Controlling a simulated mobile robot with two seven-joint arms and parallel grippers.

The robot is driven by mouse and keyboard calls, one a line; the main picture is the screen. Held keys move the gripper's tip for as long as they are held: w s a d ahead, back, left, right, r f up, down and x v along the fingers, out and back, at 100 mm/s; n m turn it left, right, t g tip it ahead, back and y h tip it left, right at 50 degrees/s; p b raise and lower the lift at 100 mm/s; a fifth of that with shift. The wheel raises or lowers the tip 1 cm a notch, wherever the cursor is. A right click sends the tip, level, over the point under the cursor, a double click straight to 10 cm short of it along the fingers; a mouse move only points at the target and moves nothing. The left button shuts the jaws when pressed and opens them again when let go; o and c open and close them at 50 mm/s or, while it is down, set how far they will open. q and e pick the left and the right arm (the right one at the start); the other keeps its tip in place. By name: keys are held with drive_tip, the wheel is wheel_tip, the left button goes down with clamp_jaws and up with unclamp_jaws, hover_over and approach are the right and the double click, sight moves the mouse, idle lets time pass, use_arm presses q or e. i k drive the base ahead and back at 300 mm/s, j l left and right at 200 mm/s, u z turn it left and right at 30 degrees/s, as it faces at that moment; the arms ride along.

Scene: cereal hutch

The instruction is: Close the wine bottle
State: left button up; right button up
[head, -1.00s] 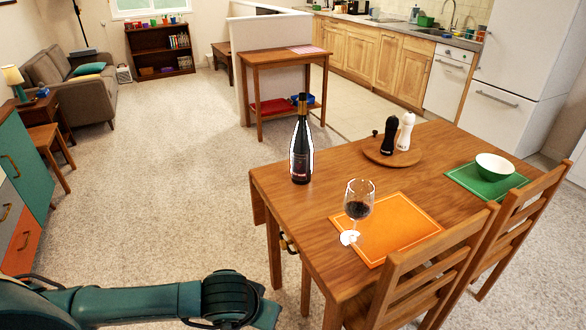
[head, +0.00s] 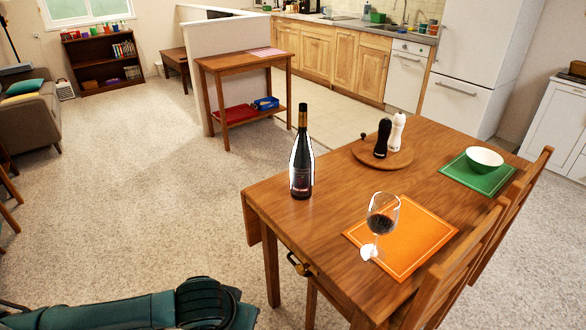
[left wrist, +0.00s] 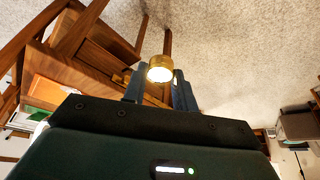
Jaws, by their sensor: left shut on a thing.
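The dark wine bottle (head: 301,165) stands upright near the left end of the wooden table in the head view. Its neck has a gold-coloured band, and its mouth is too small to tell whether it is open. In the left wrist view my left gripper (left wrist: 160,88) is shut on a small round gold-coloured stopper (left wrist: 160,70). My left arm shows low in the head view, to the left of the table and well apart from the bottle, with its gripper out of that frame. My right gripper is in neither view.
Chairs (head: 440,285) stand at the near side. Carpet left of the table is clear.

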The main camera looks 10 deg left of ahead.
sight(302, 159)
drive_tip(key=i+j, duration=0.5)
drive_tip(key=j, duration=0.25)
drive_tip(key=i+j+z, duration=0.1)
drive_tip(key=i+j, duration=0.15)
drive_tip(key=j, duration=0.1)
